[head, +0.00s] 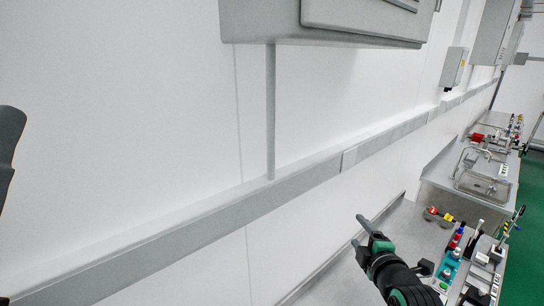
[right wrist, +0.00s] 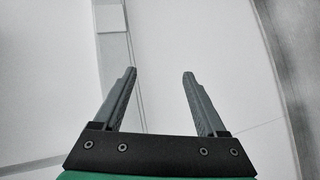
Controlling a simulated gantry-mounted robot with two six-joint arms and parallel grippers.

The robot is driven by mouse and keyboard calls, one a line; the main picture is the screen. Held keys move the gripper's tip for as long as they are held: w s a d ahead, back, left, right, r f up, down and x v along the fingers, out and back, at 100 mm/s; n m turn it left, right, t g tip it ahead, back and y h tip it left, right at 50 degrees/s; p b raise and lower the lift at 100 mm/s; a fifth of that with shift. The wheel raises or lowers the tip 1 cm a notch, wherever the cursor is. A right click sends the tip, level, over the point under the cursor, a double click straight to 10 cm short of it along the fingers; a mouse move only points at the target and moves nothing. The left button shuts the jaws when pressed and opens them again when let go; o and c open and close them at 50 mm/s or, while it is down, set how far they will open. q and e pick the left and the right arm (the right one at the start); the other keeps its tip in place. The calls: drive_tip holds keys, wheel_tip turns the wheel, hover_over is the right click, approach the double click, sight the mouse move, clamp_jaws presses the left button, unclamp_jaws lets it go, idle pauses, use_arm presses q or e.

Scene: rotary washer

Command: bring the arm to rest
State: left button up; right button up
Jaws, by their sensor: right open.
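My right gripper (head: 361,231) is at the lower right of the head view, in front of the white wall and above a grey worktop (head: 408,226). Its two grey fingers stand apart with nothing between them. In the right wrist view the right gripper (right wrist: 160,75) is open and empty, facing the white wall and a grey rail (right wrist: 112,45). My left gripper cannot be made out; only a dark grey shape shows at the left edge of the head view.
A grey cabinet (head: 330,22) hangs above, with a vertical pipe (head: 270,115) below. The wall area at left is clear.

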drive_tip(key=s+a+r+m+t+y, duration=0.1)
drive_tip(key=s+a+r+m+t, duration=0.2)
drive_tip(key=r, duration=0.8)
drive_tip(key=s+a+r+m+t+y, duration=0.1)
drive_tip(key=s+a+r+t, duration=0.3)
drive_tip(key=r, duration=0.7)
drive_tip(key=s+r+m+t, duration=0.3)
drive_tip(key=s+r+m, duration=0.2)
drive_tip(key=s, duration=0.5)
drive_tip(key=s+r+m+t, duration=0.2)
drive_tip(key=s+r+m, duration=0.4)
drive_tip(key=s+r, duration=0.2)
drive_tip(key=shift+s+d+r+t+y, duration=0.4)
drive_tip(key=shift+s+d, duration=0.05)
drive_tip(key=shift+s, duration=0.55)
